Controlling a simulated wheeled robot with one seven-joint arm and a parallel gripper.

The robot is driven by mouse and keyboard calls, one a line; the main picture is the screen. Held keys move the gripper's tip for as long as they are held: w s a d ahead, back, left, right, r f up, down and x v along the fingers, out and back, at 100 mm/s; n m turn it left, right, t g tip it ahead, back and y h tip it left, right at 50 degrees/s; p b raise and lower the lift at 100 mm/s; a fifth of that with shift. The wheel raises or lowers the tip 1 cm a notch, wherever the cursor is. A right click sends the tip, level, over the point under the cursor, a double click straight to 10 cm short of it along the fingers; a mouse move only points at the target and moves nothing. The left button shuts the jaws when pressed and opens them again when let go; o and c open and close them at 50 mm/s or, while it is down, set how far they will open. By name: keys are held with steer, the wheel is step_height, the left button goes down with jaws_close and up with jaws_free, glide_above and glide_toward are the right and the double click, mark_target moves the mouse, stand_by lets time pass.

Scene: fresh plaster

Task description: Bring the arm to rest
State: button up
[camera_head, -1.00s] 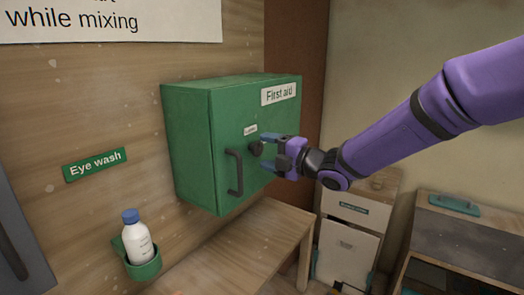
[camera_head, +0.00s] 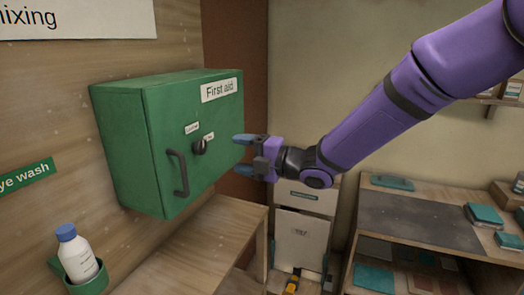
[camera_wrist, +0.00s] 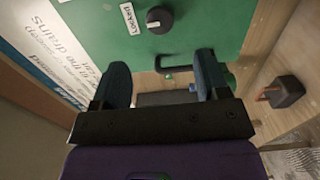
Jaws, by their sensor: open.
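My purple arm reaches in from the upper right in the head view. My gripper (camera_head: 240,154) is open and empty, in front of and to the right of the green first aid cabinet (camera_head: 125,150). The cabinet door is shut, with a dark handle (camera_head: 179,172) and a black knob (camera_head: 200,147). In the wrist view, my gripper's two blue fingers (camera_wrist: 162,82) stand apart with nothing between them. The knob (camera_wrist: 159,19) shows beyond them, clear of the fingers, next to a "Locked" label.
A white bottle with a blue cap (camera_head: 74,252) sits in a green holder at the lower left. A wooden bench (camera_head: 215,235) is below the cabinet. A shelf unit (camera_head: 420,215) with teal items stands at the right. The space before the wall is open.

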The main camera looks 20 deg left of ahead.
steer(key=w+d+r+m+t+h, duration=0.1)
steer(key=d+r+m+t+h, duration=0.4)
steer(key=d, duration=0.6)
steer(key=w+d+r+m+t+h, duration=0.15)
steer(key=d+m+h, duration=0.25)
steer(key=d+m, duration=0.5)
steer(key=w+d+r+m+t+h, duration=0.1)
steer(key=d+r+m+t+h, duration=0.3)
steer(key=d, duration=0.9)
steer(key=s+d+f+m+g+h, duration=0.2)
steer(key=s+d+m, duration=0.6)
steer(key=s, duration=0.5)
steer(key=s+d+f+m+g+h, duration=0.2)
steer(key=s+d+m+g, duration=0.3)
steer(key=s+d+m, duration=0.4)
steer(key=s+d+h, duration=0.1)
steer(key=s+d, duration=0.2)
steer(key=s, duration=0.2)
steer(key=shift+f, duration=0.15)
steer(key=shift+s, duration=0.1)
